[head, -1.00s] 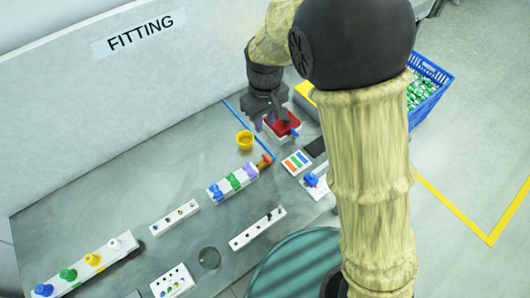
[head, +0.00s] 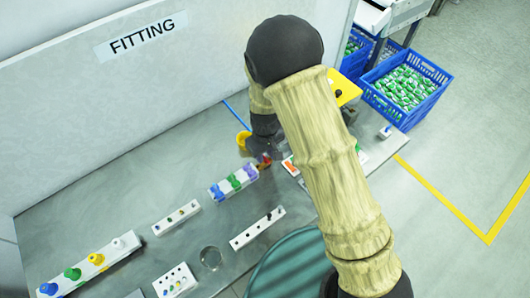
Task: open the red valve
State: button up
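A white block on the bench carries a row of valves with blue (head: 217,193), green (head: 234,182) and purple (head: 250,170) handles. A red-orange part (head: 265,159), which looks like the red valve, sits at the row's right end and is partly covered by my gripper. My gripper (head: 262,148) is dark and points down right at this red part. Its fingertips are hidden or too small to make out, so I cannot tell whether it touches the part or whether it is open.
A yellow cup (head: 243,140) stands close behind my gripper, partly hidden. A card with an orange stripe (head: 290,167) lies to the right, partly behind my arm. White strips with knobs (head: 176,217) are at left front. A teal drum (head: 285,268) stands at the front edge.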

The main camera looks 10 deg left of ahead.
jog(key=shift+f, duration=0.25)
grip_shut()
